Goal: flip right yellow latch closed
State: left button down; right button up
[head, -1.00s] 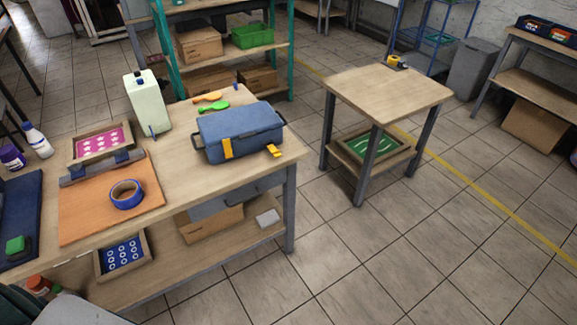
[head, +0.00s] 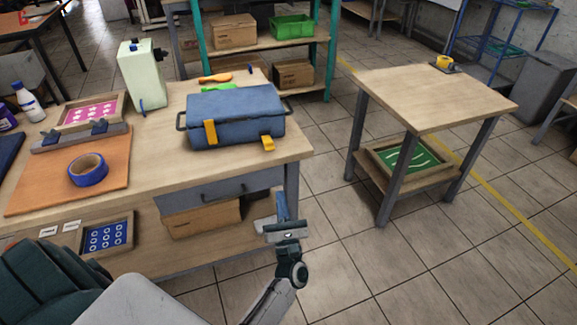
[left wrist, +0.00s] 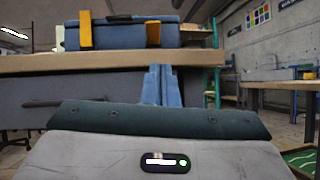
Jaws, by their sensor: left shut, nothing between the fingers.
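The blue toolbox (head: 236,112) stands closed near the right end of the workbench. Its left yellow latch (head: 210,132) lies upright against the front. Its right yellow latch (head: 268,143) juts outward from the lower front edge. In the left wrist view the left latch (left wrist: 86,30) and right latch (left wrist: 153,33) show above the bench edge. My left gripper (head: 281,203) is shut and empty, in front of and below the bench's right corner, apart from the toolbox. Its blue fingers (left wrist: 161,84) are together in the left wrist view. My right gripper is not in view.
The workbench edge (left wrist: 110,62) lies between my left gripper and the toolbox. Blue tape (head: 88,170) sits on an orange board at left. A small side table (head: 425,98) stands at right. Open floor lies between the tables.

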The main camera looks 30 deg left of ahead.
aim_at(271, 147)
pick_arm(q)
jog(key=shift+a+r+n+g+y, duration=0.1)
jog(key=shift+r+n+g+y, duration=0.5)
jog(key=shift+n, duration=0.6)
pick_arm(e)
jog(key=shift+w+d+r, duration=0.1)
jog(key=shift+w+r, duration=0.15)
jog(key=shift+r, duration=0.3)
pick_arm(q)
jog(key=shift+r, duration=0.1)
